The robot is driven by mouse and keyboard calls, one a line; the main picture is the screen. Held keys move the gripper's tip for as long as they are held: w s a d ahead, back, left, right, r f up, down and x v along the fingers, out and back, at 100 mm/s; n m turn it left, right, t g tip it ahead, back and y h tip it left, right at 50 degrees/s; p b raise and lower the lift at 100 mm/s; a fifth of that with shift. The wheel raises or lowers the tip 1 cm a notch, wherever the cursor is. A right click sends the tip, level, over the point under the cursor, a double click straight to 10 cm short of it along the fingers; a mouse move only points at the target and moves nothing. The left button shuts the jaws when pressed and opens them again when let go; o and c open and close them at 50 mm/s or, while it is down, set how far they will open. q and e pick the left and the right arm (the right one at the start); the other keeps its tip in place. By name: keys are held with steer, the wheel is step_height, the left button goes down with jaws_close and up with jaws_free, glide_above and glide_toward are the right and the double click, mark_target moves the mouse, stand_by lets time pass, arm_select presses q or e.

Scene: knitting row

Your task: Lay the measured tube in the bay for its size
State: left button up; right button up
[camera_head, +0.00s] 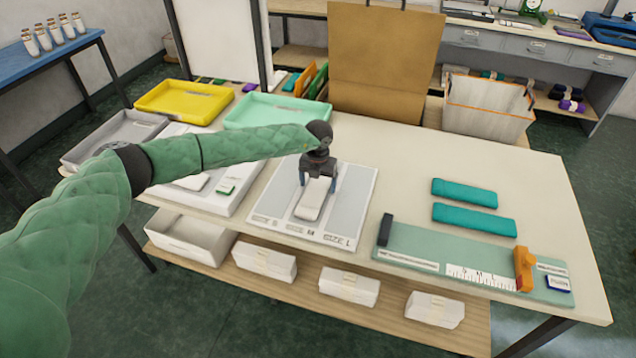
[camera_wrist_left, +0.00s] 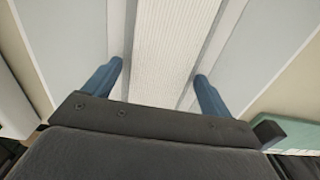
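A white ribbed tube (camera_head: 312,203) lies flat on the pale size board (camera_head: 354,195), in the middle bay above the M label. My left gripper (camera_head: 318,180) is directly over it, fingers pointing down, one on each side of the tube. In the left wrist view the tube (camera_wrist_left: 170,50) runs between the two blue fingers (camera_wrist_left: 158,85), with a narrow gap at each side, so the gripper is open around it. The S bay at left and the L bay at right look empty. My right gripper is not in view.
A green measuring board (camera_head: 420,243) with an orange slider (camera_head: 524,268) lies to the right. Two teal tubes (camera_head: 465,192) lie behind it. Yellow (camera_head: 185,88), mint (camera_head: 240,111) and grey trays (camera_head: 85,148) stand at the left and back. The table's back right is bare.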

mark_target(318, 185)
arm_select(q)
steer(key=shift+r, duration=0.1)
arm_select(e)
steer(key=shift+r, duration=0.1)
arm_select(q)
steer(key=shift+r, duration=0.1)
step_height(318, 185, up, 3)
steer(key=shift+r+b, duration=0.1)
steer(key=shift+b, duration=0.65)
step_height(318, 185, up, 9)
steer(key=b, duration=0.3)
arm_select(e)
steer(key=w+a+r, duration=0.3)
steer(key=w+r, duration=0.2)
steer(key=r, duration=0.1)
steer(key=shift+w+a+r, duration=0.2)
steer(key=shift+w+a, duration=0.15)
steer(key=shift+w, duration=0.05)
arm_select(q)
steer(key=shift+f, duration=0.2)
